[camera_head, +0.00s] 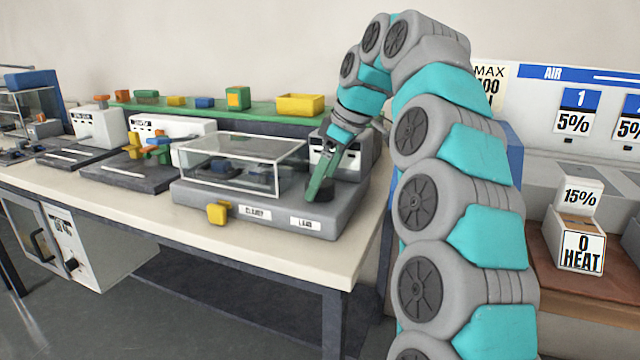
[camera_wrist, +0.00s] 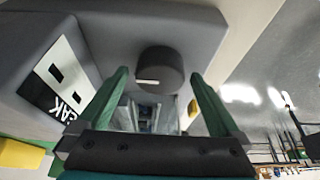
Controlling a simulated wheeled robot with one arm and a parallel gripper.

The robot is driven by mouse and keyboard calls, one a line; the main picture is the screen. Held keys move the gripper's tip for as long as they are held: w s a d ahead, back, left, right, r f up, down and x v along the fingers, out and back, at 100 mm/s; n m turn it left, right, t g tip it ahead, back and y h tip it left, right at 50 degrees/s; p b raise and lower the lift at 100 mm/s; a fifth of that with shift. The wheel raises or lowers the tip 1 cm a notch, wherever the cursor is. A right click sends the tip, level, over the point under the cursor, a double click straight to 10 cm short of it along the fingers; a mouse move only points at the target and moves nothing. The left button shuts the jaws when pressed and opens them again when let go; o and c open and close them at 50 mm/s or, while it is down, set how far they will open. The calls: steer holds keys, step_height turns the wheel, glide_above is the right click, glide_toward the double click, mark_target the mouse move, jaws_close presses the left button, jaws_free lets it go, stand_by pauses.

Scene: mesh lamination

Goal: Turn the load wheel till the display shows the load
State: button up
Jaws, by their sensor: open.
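The load wheel (camera_wrist: 160,66) is a dark round knob with a short white mark on its face, seen in the wrist view. In the head view the wheel (camera_head: 319,191) sits on the right end of the grey tester base (camera_head: 262,205), near a "LOAD" label. My gripper (camera_head: 314,184) points down at it; in the wrist view its two green fingers (camera_wrist: 159,76) are apart, one on each side of the wheel, with gaps visible. The display box (camera_head: 345,160) stands behind, partly covered by my gripper. Its panel (camera_wrist: 60,75) shows at left in the wrist view; I cannot read a load value.
A clear cover (camera_head: 243,160) stands on the base left of the wheel, with a yellow clamp (camera_head: 218,213) at the front. More testers stand further left on the pale table (camera_head: 130,197). A green shelf (camera_head: 220,115) with coloured blocks runs behind.

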steer(key=shift+f, duration=0.1)
steer(key=c, duration=1.3)
